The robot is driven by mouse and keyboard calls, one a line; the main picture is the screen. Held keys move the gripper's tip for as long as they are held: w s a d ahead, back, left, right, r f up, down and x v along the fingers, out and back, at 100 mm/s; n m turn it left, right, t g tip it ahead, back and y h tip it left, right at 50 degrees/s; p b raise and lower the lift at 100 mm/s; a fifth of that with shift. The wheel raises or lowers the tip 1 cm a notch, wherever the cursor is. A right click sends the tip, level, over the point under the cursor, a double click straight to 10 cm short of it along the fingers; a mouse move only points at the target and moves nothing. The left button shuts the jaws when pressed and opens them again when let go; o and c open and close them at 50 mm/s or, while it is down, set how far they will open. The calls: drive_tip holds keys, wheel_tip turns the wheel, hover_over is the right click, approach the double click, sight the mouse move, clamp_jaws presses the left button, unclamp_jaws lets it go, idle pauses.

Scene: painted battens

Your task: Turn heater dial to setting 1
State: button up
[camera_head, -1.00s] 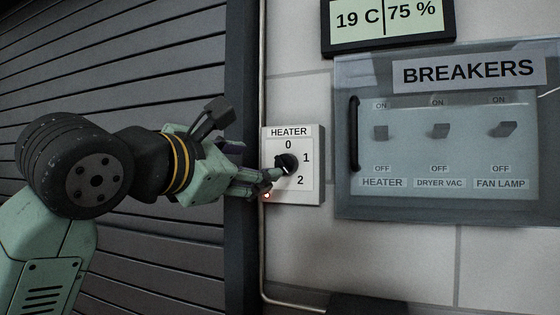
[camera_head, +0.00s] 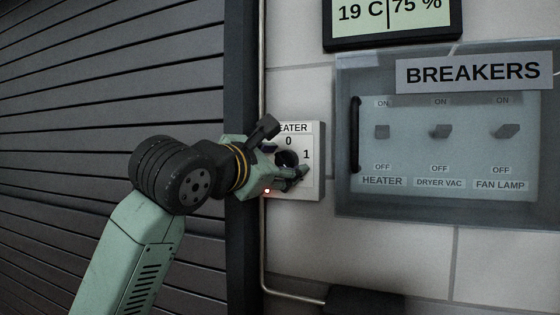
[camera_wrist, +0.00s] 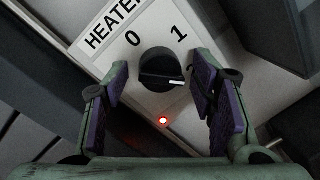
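The heater dial (camera_head: 287,159) is a black round knob on a white panel (camera_head: 313,190) on the wall. In the wrist view the dial (camera_wrist: 158,70) shows between my fingers, with 0 and 1 printed above it. Its white pointer mark (camera_wrist: 175,82) points right and slightly down, away from the 1, toward the side where my right finger covers the panel. The 2 is hidden in the head view. My gripper (camera_wrist: 160,100) is open, with its purple-padded fingers apart on either side of the dial; I cannot tell whether they touch it. It also shows in the head view (camera_head: 293,177).
A red light (camera_wrist: 163,121) glows on the panel below the dial. A breaker box (camera_head: 345,200) with a clear cover and dark handle is to the right. A grey slatted shutter (camera_head: 100,90) is on the left. A pipe (camera_head: 263,255) runs down the wall.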

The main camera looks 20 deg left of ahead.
drive_tip(key=c, duration=1)
drive_tip(key=n+b, duration=0.2)
drive_tip(key=b, duration=0.1)
drive_tip(key=shift+f+n, duration=0.2)
drive_tip(key=shift+n, duration=0.2)
drive_tip(key=n+b, duration=0.4)
drive_tip(key=shift+n+t, duration=0.3)
drive_tip(key=shift+t, duration=0.1)
drive_tip(key=n+y+b, duration=0.1)
drive_tip(key=n+b, duration=0.3)
drive_tip(key=shift+n, duration=0.3)
drive_tip(key=shift+r+n+t+b, duration=0.1)
drive_tip(key=shift+n+t+b, duration=0.2)
drive_tip(key=shift+n+b, duration=0.8)
drive_tip(key=shift+r+n, duration=0.1)
drive_tip(key=shift+n, duration=0.2)
